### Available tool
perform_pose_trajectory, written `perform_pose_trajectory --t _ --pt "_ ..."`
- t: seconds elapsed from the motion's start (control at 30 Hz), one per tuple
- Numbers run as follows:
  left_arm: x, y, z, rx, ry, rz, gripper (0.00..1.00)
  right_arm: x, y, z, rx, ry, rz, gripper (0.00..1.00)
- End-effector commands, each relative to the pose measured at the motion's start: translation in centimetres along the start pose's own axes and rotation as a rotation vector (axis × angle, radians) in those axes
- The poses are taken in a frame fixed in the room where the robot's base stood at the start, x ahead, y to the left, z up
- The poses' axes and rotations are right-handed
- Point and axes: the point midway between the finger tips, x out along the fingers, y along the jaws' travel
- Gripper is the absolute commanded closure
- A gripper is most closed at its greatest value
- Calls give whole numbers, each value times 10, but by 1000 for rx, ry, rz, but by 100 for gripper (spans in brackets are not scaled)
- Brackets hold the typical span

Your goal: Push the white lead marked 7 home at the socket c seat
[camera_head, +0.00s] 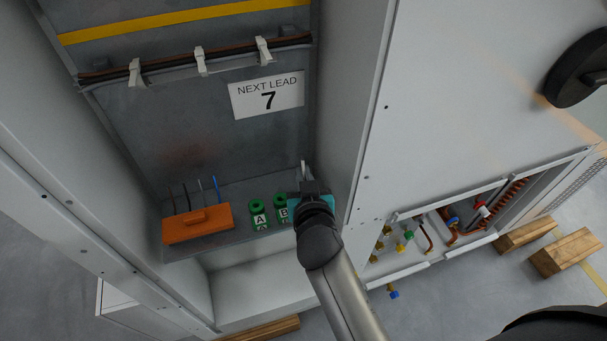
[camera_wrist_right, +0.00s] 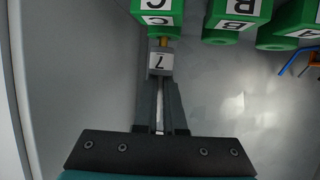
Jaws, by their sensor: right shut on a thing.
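My right gripper (camera_wrist_right: 162,108) is shut on the white lead marked 7 (camera_wrist_right: 161,62), just behind its label. The lead points at the green socket C (camera_wrist_right: 158,16). A short brass length (camera_wrist_right: 163,42) shows between the label and the socket; I cannot tell how deep its tip reaches. In the head view my right gripper (camera_head: 312,190) hides socket C and most of the lead; a pale piece stands up behind it. Green sockets A (camera_head: 259,216) and B (camera_head: 281,206) sit to its left. My left gripper is not in view.
An orange block (camera_head: 197,224) with several thin leads stands left on the cabinet shelf (camera_head: 240,190). A sign reading NEXT LEAD 7 (camera_head: 267,95) hangs on the back wall. The cabinet's right wall (camera_head: 352,110) is close beside my right gripper.

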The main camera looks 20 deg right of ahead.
Motion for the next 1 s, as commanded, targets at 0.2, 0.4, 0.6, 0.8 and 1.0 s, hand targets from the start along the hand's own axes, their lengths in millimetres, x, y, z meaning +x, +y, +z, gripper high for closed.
perform_pose_trajectory --t 0.2,0.4,0.6,0.8,1.0 --pt "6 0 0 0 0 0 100 2 0 6 0 0 0 100" --pt "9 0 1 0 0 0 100 4 0 10 0 -1 0 92" --pt "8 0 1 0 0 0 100 3 0 10 1 -2 1 69" --pt "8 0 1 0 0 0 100 3 0 10 1 -1 0 58" --pt "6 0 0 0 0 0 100 3 -1 8 2 -1 -1 58"
